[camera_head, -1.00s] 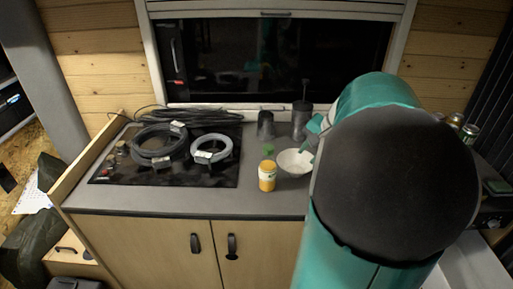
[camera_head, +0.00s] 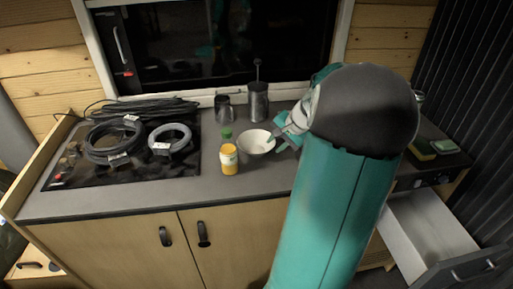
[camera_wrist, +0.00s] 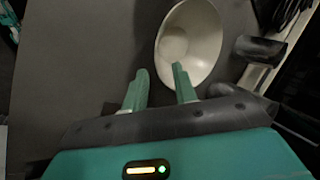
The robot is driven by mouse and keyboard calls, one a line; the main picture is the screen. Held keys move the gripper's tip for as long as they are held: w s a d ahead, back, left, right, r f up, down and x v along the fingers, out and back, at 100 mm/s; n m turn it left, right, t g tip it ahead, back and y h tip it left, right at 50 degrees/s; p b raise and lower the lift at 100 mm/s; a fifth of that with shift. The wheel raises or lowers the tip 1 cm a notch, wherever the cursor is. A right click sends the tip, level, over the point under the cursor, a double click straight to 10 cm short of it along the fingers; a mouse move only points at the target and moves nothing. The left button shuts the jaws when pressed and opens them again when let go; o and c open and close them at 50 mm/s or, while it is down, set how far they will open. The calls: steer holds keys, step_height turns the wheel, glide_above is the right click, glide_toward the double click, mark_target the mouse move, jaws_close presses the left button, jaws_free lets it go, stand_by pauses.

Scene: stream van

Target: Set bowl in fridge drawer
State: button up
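The white bowl (camera_head: 257,142) stands upright on the grey counter, right of a yellow jar, and also shows in the wrist view (camera_wrist: 203,45). My gripper (camera_head: 282,139) is at the bowl's right side. In the wrist view its green fingers (camera_wrist: 160,76) are apart with nothing held between them. One fingertip overlaps the bowl's near rim and the other is outside it; contact cannot be told. The fridge drawer (camera_head: 425,225) is pulled open at the lower right, with a white inside and dark front; the part of it I see is empty.
The yellow jar (camera_head: 228,158) and a green-topped item (camera_head: 226,134) stand close left of the bowl. A dark cup (camera_head: 223,108) and a dark canister (camera_head: 258,101) stand behind. Coiled hoses (camera_head: 114,140) lie on the black hob. A sponge (camera_head: 444,146) lies at the right.

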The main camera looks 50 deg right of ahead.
steer(key=x, duration=0.4)
steer(key=shift+w+f, duration=0.2)
steer(key=shift+f, duration=0.1)
steer(key=shift+c, duration=0.5)
jaws_close()
steer(key=shift+r, duration=0.2)
